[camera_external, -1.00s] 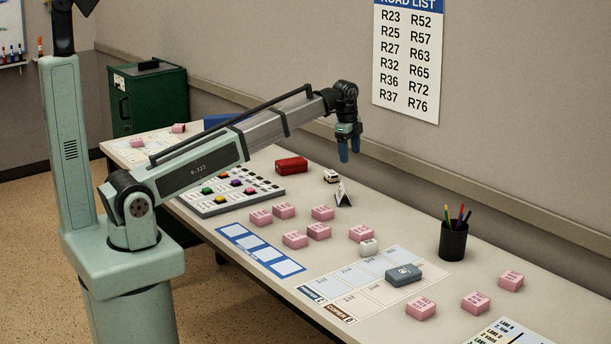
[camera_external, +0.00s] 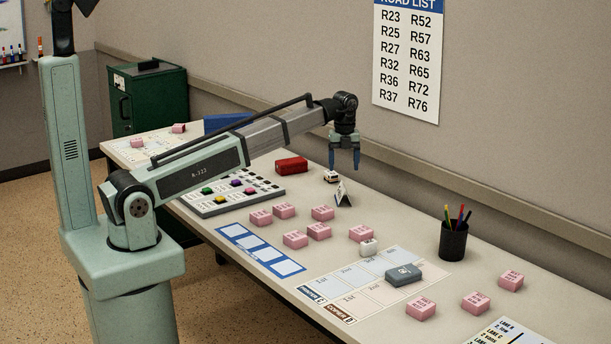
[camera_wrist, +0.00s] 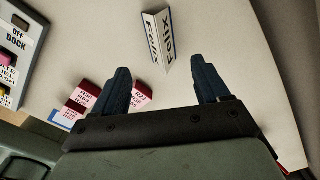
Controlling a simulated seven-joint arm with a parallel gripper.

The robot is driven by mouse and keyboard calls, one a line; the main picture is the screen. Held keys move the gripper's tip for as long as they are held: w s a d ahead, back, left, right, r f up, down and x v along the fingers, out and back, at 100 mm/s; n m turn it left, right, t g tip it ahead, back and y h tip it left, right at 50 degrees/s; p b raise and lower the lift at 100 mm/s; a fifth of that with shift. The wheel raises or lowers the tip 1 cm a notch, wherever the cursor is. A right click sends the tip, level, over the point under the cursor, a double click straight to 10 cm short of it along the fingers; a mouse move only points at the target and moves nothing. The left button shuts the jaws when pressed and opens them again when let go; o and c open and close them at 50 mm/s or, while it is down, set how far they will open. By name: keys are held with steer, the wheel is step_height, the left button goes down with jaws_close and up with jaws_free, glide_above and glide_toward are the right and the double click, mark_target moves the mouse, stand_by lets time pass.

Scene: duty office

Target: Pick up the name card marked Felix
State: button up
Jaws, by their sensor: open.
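The name card (camera_external: 343,194) is a small white folded tent card standing on the table towards the wall. In the wrist view the card (camera_wrist: 158,38) reads Felix on both faces and lies just beyond the fingertips, between their lines. My gripper (camera_external: 344,168) is above the card, pointing down, with its two blue fingers apart and nothing between them. In the wrist view my gripper (camera_wrist: 163,75) is open and does not touch the card.
Several pink blocks (camera_external: 322,213) lie in front. A button panel (camera_external: 229,194) is left. A black pen cup (camera_external: 453,240) stands right.

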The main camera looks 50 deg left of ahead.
mark_target(343, 185)
steer(key=shift+f, duration=5.15)
steer(key=c, duration=1.1)
